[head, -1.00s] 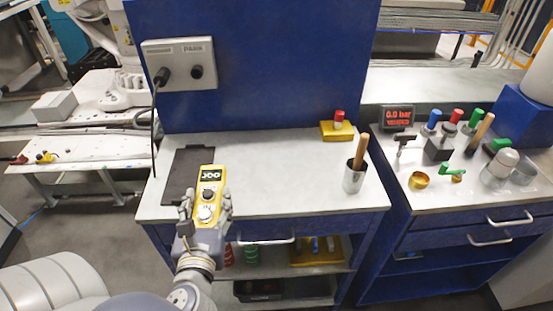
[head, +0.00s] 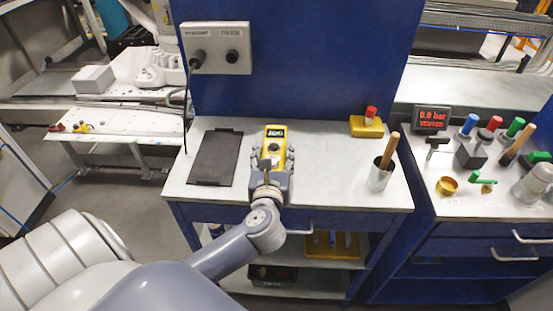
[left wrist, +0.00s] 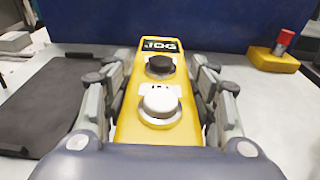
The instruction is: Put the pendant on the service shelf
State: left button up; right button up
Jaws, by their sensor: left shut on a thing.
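The pendant (head: 273,142) is a yellow handheld box with a dark "JOG" display and dark and white knobs. My left gripper (head: 271,160) is shut on its sides and holds it over the middle of the grey worktop. In the left wrist view, the pendant (left wrist: 150,125) sits between both fingers, display end pointing away. Whether it touches the worktop is unclear. Shelves show under the worktop; the lower shelf (head: 320,283) is partly hidden by my left arm. My right gripper is not in view.
A dark mat (head: 216,158) lies left of the pendant. A yellow box with a red knob (head: 367,126) and a metal cup with a wooden handle (head: 380,175) stand to the right. A grey socket panel (head: 216,48) with a hanging cable is behind. Bare worktop lies between.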

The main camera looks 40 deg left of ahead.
pick_arm(q)
jog(key=shift+w, duration=0.7)
jog(key=shift+f, duration=1.75)
jog(key=shift+f, duration=0.1)
jog(key=o, duration=1.3)
jog(key=shift+s+f, duration=0.1)
jog(key=shift+c, duration=0.2)
jog(key=o, duration=0.3)
